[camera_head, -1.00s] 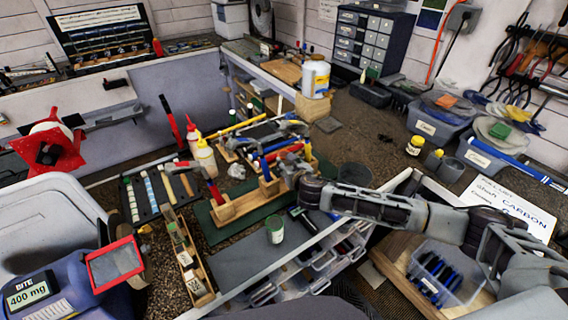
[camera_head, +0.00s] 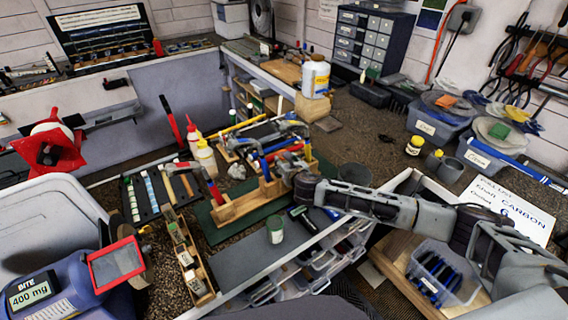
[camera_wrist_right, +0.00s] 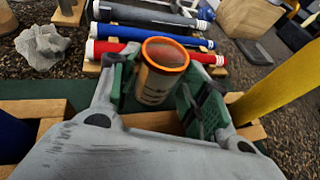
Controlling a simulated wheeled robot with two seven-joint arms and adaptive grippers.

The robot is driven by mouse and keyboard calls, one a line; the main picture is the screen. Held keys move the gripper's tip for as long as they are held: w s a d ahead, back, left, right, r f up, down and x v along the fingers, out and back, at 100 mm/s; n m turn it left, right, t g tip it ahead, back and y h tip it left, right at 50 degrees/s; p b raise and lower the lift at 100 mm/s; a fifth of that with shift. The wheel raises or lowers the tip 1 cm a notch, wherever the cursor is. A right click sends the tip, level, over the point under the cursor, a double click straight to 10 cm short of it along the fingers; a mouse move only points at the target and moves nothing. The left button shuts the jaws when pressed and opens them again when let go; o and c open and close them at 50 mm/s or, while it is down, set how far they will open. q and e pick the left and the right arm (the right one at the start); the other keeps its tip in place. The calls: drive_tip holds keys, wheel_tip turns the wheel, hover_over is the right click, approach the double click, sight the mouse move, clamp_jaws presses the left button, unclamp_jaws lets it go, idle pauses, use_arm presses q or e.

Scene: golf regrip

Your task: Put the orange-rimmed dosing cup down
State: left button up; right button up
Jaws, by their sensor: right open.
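The orange-rimmed dosing cup (camera_wrist_right: 163,72) shows in the right wrist view, upright and brownish below its bright rim. My right gripper (camera_wrist_right: 158,88) is open around it, with one green-padded finger on each side. The cup looks nearer to the left finger, and a gap shows at the right one. Whether a finger touches it, and what its base stands on, I cannot tell. In the head view my right gripper (camera_head: 288,168) is over the wooden rack (camera_head: 245,205), and I cannot make out the cup there. My left gripper is not in view.
Red and blue tubes (camera_wrist_right: 190,38) lie just beyond the cup in the wrist view. A yellow bar (camera_wrist_right: 275,85) rises at the right. In the head view a green-labelled jar (camera_head: 275,230) stands on the grey surface in front, and glue bottles (camera_head: 206,158) stand left of the rack.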

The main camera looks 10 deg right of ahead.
sight(286, 162)
drive_tip(key=shift+x, duration=1.7)
drive_tip(key=shift+s+f, duration=0.1)
drive_tip(key=c, duration=0.7)
